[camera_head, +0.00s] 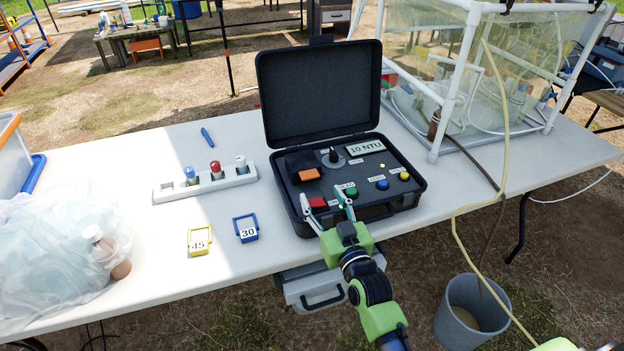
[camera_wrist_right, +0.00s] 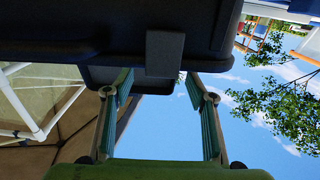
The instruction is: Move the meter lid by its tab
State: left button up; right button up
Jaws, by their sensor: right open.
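The meter (camera_head: 345,180) is a black case on the white table, and its display reads 10 NTU. Its big black lid (camera_head: 320,92) stands open and upright at the back, with a small dark tab (camera_head: 321,40) at the middle of its top edge. My right gripper (camera_head: 326,203) is open and empty over the front edge of the case in the head view. In the right wrist view, the open fingers of my right gripper (camera_wrist_right: 160,95) point toward a dark body with a square dark tab (camera_wrist_right: 165,53). The fingers do not visibly touch it. My left gripper is out of view.
A white rack (camera_head: 205,185) with several capped vials stands left of the case. A clear plastic bag (camera_head: 60,250) lies at left. A framed enclosure (camera_head: 455,90) stands at right, above a grey bucket (camera_head: 470,312).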

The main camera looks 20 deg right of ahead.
aim_at(311, 178)
jog(key=w, duration=0.7)
jog(key=shift+w+a, duration=0.15)
jog(key=shift+w, duration=0.2)
grip_shut()
